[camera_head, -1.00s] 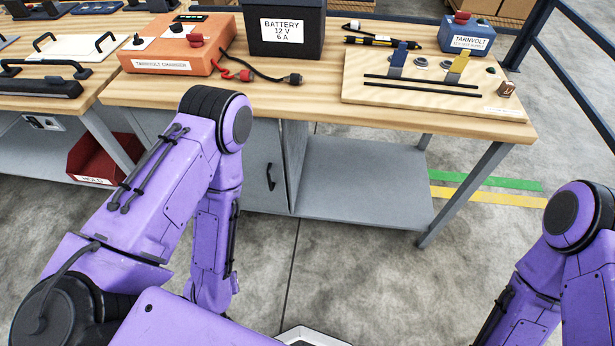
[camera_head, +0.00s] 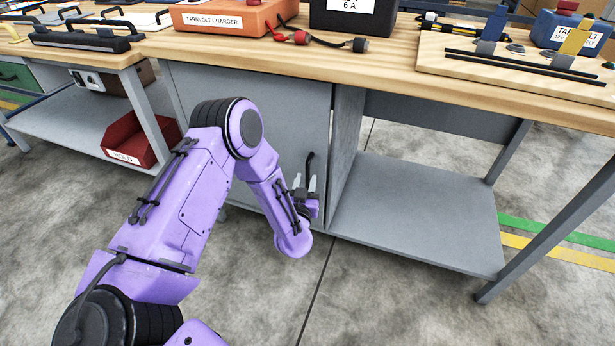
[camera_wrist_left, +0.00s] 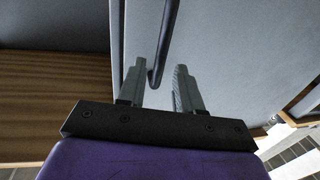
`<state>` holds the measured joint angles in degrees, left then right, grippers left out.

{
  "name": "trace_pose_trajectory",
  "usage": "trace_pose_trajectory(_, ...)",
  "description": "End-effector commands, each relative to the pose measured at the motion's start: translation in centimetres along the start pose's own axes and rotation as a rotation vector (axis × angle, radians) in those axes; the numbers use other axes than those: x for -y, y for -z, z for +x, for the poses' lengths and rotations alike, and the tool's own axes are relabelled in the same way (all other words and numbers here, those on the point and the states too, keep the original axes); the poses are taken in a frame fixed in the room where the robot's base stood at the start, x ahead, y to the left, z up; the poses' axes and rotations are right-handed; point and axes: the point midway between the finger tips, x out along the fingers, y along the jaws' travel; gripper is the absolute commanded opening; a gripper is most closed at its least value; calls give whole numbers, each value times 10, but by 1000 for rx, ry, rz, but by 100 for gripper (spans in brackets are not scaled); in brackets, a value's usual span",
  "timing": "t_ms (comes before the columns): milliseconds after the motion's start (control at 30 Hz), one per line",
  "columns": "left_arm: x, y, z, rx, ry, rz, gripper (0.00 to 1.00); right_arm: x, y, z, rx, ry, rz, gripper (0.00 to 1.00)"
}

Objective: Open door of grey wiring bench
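The grey wiring bench (camera_head: 430,205) has a wooden top and a cabinet underneath. The cabinet's grey door (camera_head: 290,110) looks shut, flush with the front. A dark upright bar handle (camera_head: 310,160) is near the door's right edge. My left gripper (camera_head: 305,183) is at the handle's lower part. In the left wrist view the two fingers of the left gripper (camera_wrist_left: 160,66) are apart, with the handle (camera_wrist_left: 166,40) running between them. A gap shows beside the handle, so the fingers are not closed on it. My right gripper is not in view.
On the top are an orange charger (camera_head: 232,18), a black battery (camera_head: 350,18) and a wooden board (camera_head: 520,70). An open grey shelf (camera_head: 415,210) is right of the cabinet. A red bin (camera_head: 140,140) stands at left. The floor in front is clear.

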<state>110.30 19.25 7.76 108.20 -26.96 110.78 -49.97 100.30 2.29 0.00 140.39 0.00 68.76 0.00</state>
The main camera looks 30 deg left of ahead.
Motion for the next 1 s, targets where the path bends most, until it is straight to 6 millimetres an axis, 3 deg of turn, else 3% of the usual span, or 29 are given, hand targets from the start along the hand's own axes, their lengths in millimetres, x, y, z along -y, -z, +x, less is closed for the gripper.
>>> trace_pose_trajectory(200,0,-2,36,1,2,-1,34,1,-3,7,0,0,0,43)
trace_pose_trajectory(533,0,-1,44,4,-1,1,34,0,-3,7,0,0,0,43)
trace_pose_trajectory(567,0,-1,44,4,-1,1,31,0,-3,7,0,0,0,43)
trace_pose_trajectory(667,0,-1,44,4,-1,1,0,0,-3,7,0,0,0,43)
trace_pose_trajectory(1000,-5,0,36,1,-31,3,0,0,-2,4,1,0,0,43)
